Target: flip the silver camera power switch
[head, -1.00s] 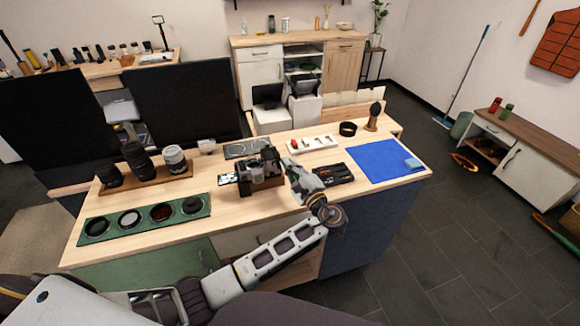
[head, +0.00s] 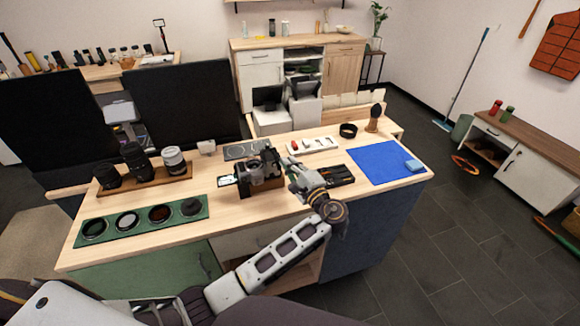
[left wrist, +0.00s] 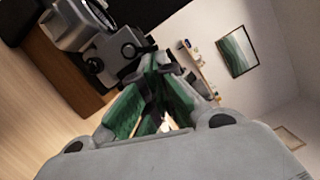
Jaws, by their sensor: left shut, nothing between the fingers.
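The silver and black camera (head: 262,169) sits on a wooden block (head: 264,186) on the table, with its small screen swung out to the left. In the left wrist view the camera (left wrist: 120,48) is at the upper left, tilted in the picture. My left gripper (head: 290,163) is right beside the camera's right side. In the left wrist view its green-lined fingers (left wrist: 158,66) are closed together, empty, with the tips close to the camera's edge. I cannot tell whether they touch it. The power switch is too small to make out. My right gripper is not in view.
A black battery tray (head: 337,175) lies right of my left gripper, and a blue cloth (head: 378,163) beyond it. A lens rack (head: 150,178) and a green filter tray (head: 142,220) stand to the left. A white tray (head: 314,145) is behind.

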